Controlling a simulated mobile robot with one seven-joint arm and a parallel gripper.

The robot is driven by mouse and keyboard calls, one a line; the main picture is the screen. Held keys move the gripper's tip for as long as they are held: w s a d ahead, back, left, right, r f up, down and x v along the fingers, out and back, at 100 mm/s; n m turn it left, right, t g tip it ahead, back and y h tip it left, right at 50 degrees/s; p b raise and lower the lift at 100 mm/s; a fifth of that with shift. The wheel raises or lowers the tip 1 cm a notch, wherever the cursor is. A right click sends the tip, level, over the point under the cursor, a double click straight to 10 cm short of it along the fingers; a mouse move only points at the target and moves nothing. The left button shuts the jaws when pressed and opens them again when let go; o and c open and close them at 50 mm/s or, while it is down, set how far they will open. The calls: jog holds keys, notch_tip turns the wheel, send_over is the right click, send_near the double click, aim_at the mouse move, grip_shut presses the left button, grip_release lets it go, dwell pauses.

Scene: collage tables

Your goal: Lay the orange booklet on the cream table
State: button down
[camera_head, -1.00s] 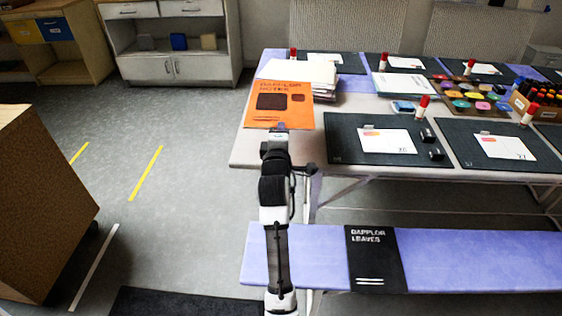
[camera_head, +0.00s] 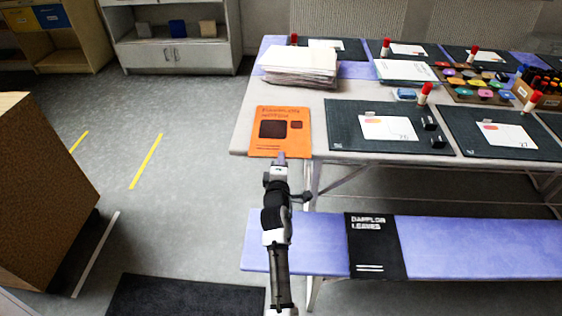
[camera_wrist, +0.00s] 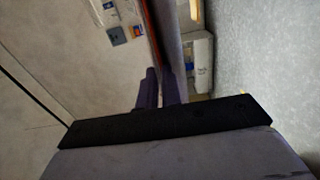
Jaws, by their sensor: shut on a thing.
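The orange booklet (camera_head: 296,145) has dark squares on its cover and shows at the near left corner of the cream table (camera_head: 338,88) in the head view. My gripper (camera_head: 281,157) is shut on the booklet's near edge. I cannot tell whether the booklet touches the tabletop or hangs just above or in front of it. In the wrist view my gripper's fingers (camera_wrist: 160,75) are together, and a thin orange-red edge runs up from them.
A stack of white papers (camera_head: 298,65) lies behind the booklet. Dark mats (camera_head: 345,140) with cards and red-capped sticks lie to the right. A lilac bench (camera_head: 470,245) with a black booklet (camera_head: 374,240) stands in front. Bare tabletop lies between the stack and the near mat.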

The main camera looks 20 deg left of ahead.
jog(key=shift+r, duration=0.1)
jog(key=c, duration=1.6)
grip_release()
jog(key=shift+f, duration=0.2)
jog(key=shift+r, duration=0.1)
jog(key=b+v, duration=0.2)
jog(key=v, duration=1)
jog(key=shift+r, duration=0.15)
